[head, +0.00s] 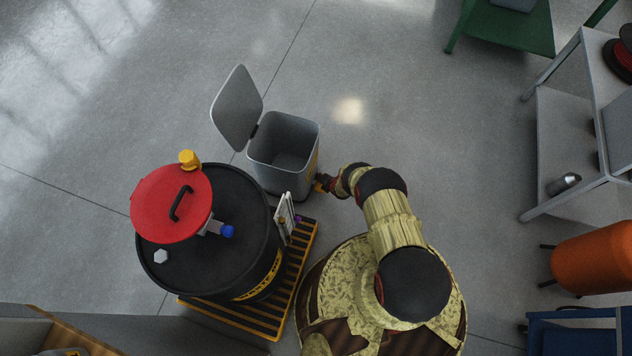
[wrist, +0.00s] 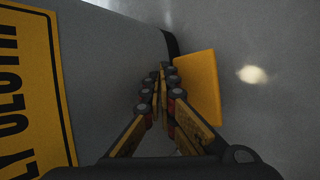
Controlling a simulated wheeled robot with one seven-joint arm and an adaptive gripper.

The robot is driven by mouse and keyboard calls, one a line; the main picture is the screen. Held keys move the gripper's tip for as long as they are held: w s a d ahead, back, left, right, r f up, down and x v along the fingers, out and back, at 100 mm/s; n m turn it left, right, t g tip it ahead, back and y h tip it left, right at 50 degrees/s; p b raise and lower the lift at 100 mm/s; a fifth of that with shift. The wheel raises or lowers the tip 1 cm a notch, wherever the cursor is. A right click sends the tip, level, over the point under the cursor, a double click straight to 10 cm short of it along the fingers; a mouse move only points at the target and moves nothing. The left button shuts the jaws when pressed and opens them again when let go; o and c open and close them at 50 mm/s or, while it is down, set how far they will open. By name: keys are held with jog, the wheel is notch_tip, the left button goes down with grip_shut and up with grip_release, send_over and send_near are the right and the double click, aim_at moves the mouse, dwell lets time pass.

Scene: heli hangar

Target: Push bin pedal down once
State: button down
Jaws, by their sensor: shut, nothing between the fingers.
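A grey bin (head: 284,152) stands on the floor with its lid (head: 238,108) swung up and open, and its inside looks empty. In the wrist view the bin's grey wall (wrist: 120,60) carries a yellow sign with black letters (wrist: 35,90). A yellow pedal (wrist: 200,85) sticks out at the bin's base. My gripper (wrist: 163,72) is shut and empty, its fingertips at the pedal's near-left edge and overlapping it in the picture. In the head view my gripper (head: 322,184) is low beside the bin's lower right side. Whether the fingertips press the pedal I cannot tell.
A black drum (head: 215,265) with a red lid (head: 165,203) stands on a yellow-striped pallet (head: 245,318) left of my base. Grey shelves (head: 570,150), a green table (head: 505,25) and an orange cylinder (head: 595,262) are at right. Floor right of the bin is clear.

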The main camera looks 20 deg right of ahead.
notch_tip(320, 180, up, 5)
jog(key=p, duration=0.4)
dwell(1.1)
